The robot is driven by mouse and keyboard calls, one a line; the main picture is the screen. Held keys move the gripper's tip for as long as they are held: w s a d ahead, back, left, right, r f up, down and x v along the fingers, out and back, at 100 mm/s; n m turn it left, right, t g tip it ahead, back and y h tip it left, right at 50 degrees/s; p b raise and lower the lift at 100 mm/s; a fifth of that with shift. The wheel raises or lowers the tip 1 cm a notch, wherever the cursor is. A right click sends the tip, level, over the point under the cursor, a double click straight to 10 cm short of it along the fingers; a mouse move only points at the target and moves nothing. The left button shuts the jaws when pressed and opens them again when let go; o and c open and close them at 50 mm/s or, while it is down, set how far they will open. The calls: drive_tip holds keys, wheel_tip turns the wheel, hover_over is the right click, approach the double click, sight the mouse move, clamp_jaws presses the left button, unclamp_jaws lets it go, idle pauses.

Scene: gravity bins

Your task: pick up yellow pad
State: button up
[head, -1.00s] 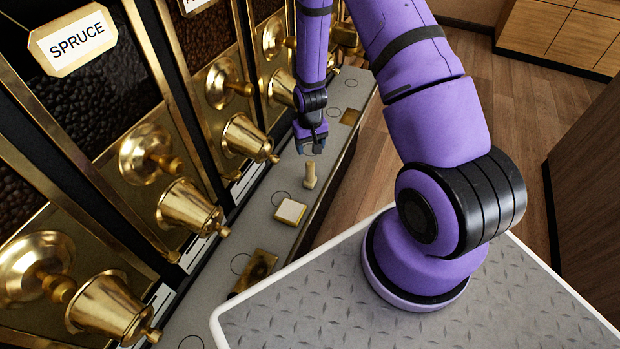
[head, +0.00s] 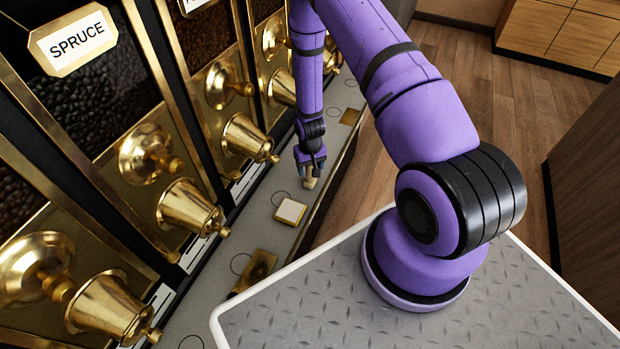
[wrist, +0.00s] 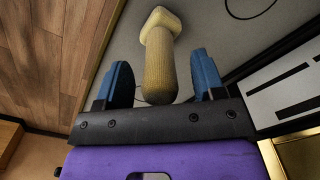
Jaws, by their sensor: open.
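A pale yellow peg-like piece with a wider flat foot stands on the grey ledge (head: 215,283); its lower part (head: 309,184) shows below my gripper (head: 308,170) in the head view. In the wrist view, its ribbed shaft (wrist: 160,70) lies between the two blue fingers of my gripper (wrist: 163,78). The jaws are open, with gaps on both sides of the shaft. A square block with a cream top and yellowish sides (head: 290,211) lies flat on the ledge, nearer the camera. I cannot tell for sure which of these two is the yellow pad.
Brass bell-shaped spouts (head: 190,207) and knobs (head: 146,153) line the bins left of the ledge. A brass plate (head: 255,270) lies on the near ledge, another (head: 350,117) farther back. Wood floor (head: 500,130) is open to the right.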

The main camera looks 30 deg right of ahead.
drive_tip(key=shift+f, duration=0.65)
drive_tip(key=shift+c, duration=0.3)
clamp_jaws()
drive_tip(key=shift+r, duration=0.15)
